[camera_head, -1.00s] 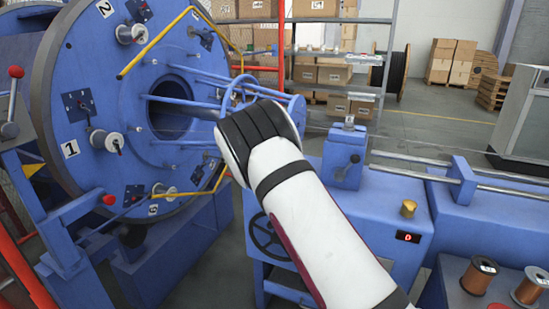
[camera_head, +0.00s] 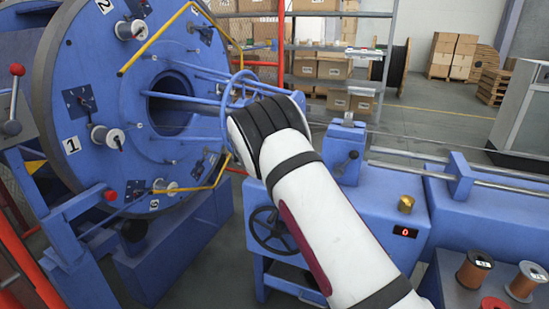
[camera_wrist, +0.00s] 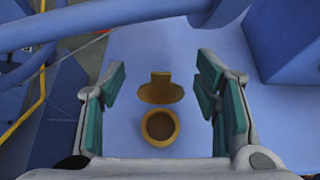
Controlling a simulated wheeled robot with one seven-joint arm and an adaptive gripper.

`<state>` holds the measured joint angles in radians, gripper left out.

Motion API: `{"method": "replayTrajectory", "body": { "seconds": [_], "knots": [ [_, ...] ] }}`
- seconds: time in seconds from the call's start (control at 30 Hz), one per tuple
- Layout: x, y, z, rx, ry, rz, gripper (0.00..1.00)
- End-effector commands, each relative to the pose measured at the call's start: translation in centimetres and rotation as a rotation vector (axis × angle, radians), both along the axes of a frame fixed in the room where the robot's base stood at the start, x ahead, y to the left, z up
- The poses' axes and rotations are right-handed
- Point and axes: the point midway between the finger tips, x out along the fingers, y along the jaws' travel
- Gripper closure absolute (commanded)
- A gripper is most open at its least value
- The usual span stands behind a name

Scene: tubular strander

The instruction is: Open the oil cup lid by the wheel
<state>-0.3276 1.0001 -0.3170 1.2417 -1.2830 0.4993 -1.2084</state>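In the wrist view a brass oil cup (camera_wrist: 159,127) stands on a blue surface, its round dark opening showing. Its brass lid (camera_wrist: 161,88) is tilted up and back beyond the opening, so the cup looks open. My gripper (camera_wrist: 161,70) is open, its teal-padded fingers apart on either side of the lid and cup. I see no clear contact. In the head view my arm hides the gripper and this cup. The dark handwheel (camera_head: 272,231) is on the blue machine's front, partly behind my arm.
A blue tube (camera_wrist: 90,24) crosses the wrist view's upper left, and a blue block (camera_wrist: 288,40) stands at upper right. The large blue disc (camera_head: 110,110) stands left, with copper spools (camera_head: 475,269) at lower right.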

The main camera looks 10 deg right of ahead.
Motion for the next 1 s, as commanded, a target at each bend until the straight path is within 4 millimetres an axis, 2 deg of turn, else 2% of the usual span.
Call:
{"method": "replayTrajectory", "body": {
  "seconds": [0.27, 0.73, 1.0],
  "knots": [
    [-0.5, 0.4, 0.5, -0.001, -0.002, 0.000, 0.43],
    [-6.7, 4.9, 4.7, 0.000, 0.000, 0.001, 0.43],
    [-8.4, 6.0, 5.9, 0.000, 0.000, -0.001, 0.43]
  ]
}}
